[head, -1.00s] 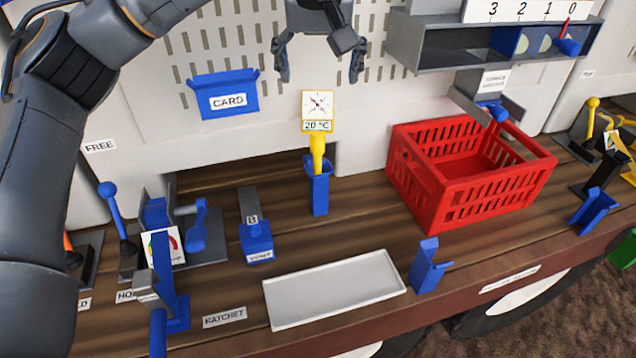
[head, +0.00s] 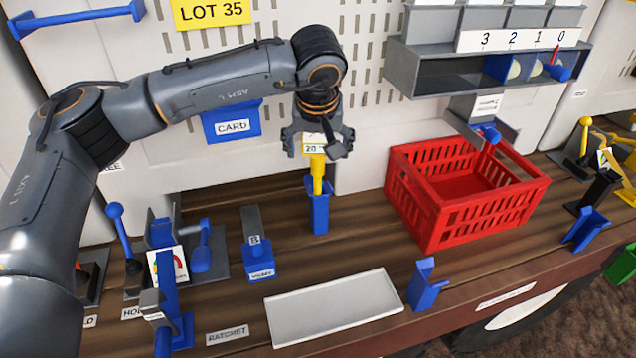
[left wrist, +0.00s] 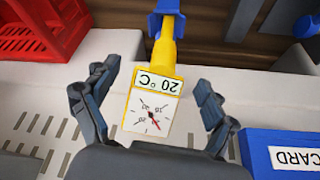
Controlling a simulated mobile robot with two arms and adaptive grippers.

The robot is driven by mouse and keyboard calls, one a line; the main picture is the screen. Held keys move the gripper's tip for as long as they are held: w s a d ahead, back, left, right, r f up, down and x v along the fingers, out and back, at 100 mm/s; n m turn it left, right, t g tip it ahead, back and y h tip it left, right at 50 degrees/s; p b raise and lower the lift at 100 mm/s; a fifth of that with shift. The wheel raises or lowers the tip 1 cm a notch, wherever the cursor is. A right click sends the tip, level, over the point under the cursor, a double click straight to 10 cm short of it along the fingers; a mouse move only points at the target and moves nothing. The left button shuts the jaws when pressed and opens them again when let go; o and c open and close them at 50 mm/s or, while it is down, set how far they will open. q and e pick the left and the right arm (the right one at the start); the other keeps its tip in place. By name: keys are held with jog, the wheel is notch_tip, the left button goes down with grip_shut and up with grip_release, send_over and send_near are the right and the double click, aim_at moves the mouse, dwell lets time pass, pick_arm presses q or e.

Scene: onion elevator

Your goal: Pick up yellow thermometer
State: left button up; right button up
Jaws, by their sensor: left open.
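The yellow thermometer (head: 317,172) stands upright in a blue holder (head: 319,208) on the wooden bench. Its white dial and "20 °C" label are partly hidden by my left gripper in the head view. In the left wrist view the thermometer (left wrist: 163,55) shows its whole dial. My left gripper (head: 318,150) is at the height of the dial. In the left wrist view, the left gripper's (left wrist: 157,82) open fingers are on either side of the dial, with gaps at both sides. My right gripper is not in view.
A red crate (head: 440,222) stands right of the holder. A white tray (head: 335,308) lies in front. A blue card holder (head: 232,122) is on the wall to the left, also near the gripper in the left wrist view (left wrist: 262,150). Blue levers and fixtures stand at left.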

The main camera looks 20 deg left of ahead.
pick_arm(q)
jog(key=shift+x, duration=1.3)
jog(key=shift+r, duration=0.1)
jog(key=c, duration=1.7)
jog(key=shift+r, duration=0.15)
